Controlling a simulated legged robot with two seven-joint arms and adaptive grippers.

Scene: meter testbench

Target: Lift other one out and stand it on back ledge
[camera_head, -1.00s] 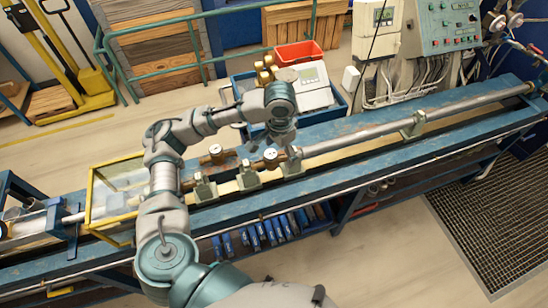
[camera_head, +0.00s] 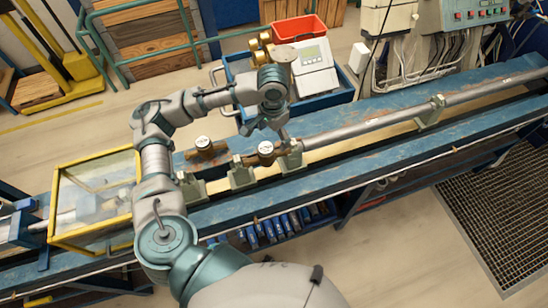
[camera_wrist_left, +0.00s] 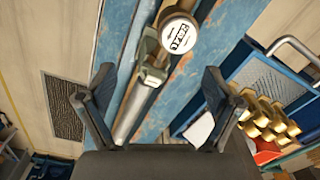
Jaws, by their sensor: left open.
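One brass water meter with a round white dial (camera_head: 265,148) sits in the line on the bench, between green clamp supports. It also shows at the top of the left wrist view (camera_wrist_left: 180,33), beside a clamp and the pipe. A second brass meter (camera_head: 205,146) stands on the blue back ledge (camera_head: 325,120), to the left and behind. My left gripper (camera_head: 277,127) hangs above the bench near the in-line meter. In the left wrist view its fingers (camera_wrist_left: 157,75) are spread and empty, with the meter beyond the tips. My right gripper is not in view.
A blue tray (camera_head: 335,98) with brass fittings, a grey meter device (camera_head: 314,72) and a red bin (camera_head: 300,29) stands behind the bench. The long pipe (camera_head: 370,125) runs right through a support. A yellow-framed clear guard (camera_head: 95,153) covers the left end. The ledge right of the second meter looks bare.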

